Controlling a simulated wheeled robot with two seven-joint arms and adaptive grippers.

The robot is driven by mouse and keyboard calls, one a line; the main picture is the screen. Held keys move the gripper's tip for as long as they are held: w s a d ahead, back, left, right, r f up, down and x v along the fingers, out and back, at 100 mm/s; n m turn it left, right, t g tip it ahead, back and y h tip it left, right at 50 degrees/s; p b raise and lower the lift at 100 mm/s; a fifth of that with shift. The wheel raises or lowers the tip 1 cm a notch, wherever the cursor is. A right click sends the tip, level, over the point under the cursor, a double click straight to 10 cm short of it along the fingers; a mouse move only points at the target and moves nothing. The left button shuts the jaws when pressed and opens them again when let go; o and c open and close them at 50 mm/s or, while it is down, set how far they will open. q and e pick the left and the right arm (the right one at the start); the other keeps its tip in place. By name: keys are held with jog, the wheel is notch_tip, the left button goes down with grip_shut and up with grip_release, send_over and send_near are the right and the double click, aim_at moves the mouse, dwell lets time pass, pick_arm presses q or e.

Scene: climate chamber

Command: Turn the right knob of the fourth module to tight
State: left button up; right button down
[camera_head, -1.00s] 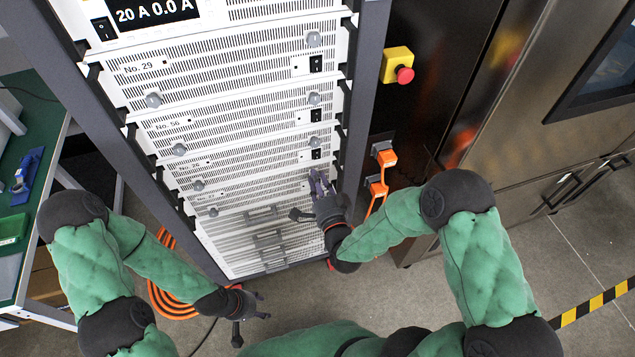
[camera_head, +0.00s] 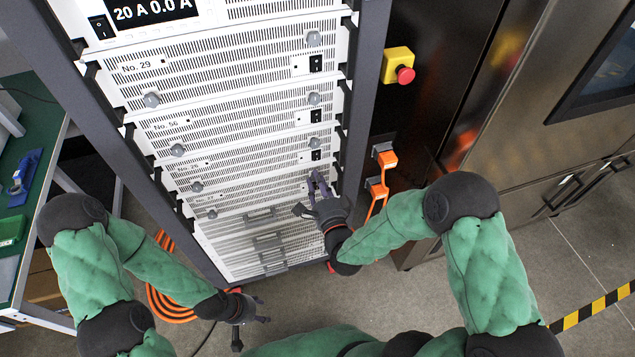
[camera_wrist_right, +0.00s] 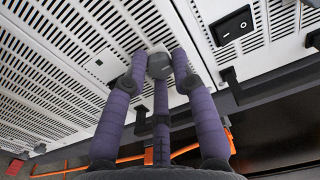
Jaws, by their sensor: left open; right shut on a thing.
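The module rack (camera_head: 225,80) stands upright with stacked white modules. The fourth labelled module (camera_head: 250,190) is low in the stack, its grey left knob (camera_head: 212,213) in view. My right gripper (camera_head: 314,177) is at that module's right end and hides its right knob in the head view. In the right wrist view, the purple fingers of my right gripper (camera_wrist_right: 160,66) are shut around the grey right knob (camera_wrist_right: 160,64). The knob is at the panel face; its turn angle cannot be told. My left gripper (camera_head: 262,308) is open and empty, low beside the rack.
A black rocker switch (camera_wrist_right: 233,25) is right of the knob, and a dark rack handle (camera_wrist_right: 230,85) is close to the fingers. An orange connector (camera_head: 378,185) and a yellow box with a red button (camera_head: 398,68) are right of the rack. Orange cable (camera_head: 165,300) lies on the floor.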

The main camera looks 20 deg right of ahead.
jog(key=shift+f, duration=0.1)
jog(key=c, duration=1)
grip_release()
jog(key=s, duration=1.2)
jog(key=shift+d, duration=0.2)
